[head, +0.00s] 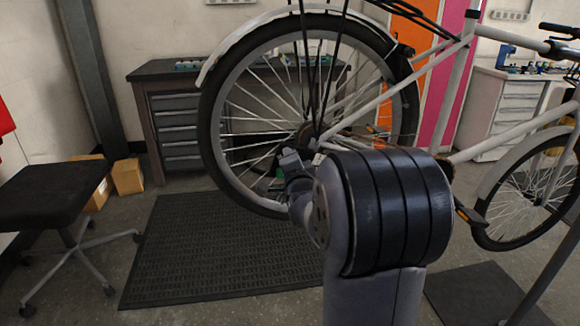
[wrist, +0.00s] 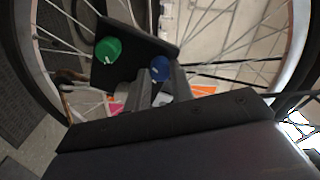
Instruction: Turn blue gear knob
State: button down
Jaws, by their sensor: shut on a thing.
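In the head view my gripper (head: 291,160) is near the hub of the raised rear wheel (head: 210,125). The blue knob cannot be made out there, and my arm hides part of the area.
Wheel spokes surround the panel closely. The bike frame (head: 455,85) stands to the right. A workbench (head: 172,115) is behind the wheel, and a black stool (head: 52,190) is at left. A dark mat (head: 215,250) lies on the floor, with clear room on it.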

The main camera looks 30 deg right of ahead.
jog(key=shift+m+b, duration=0.45)
jog(key=shift+m, duration=0.75)
jog(key=c, duration=1.2)
grip_release()
jog(key=shift+c, duration=0.2)
jog(key=p+v, duration=0.1)
jog(key=v, duration=0.9)
jog(key=shift+s, duration=0.4)
jog(key=x, duration=1)
jog(key=shift+w+b, duration=0.4)
jog(key=shift+b, duration=0.05)
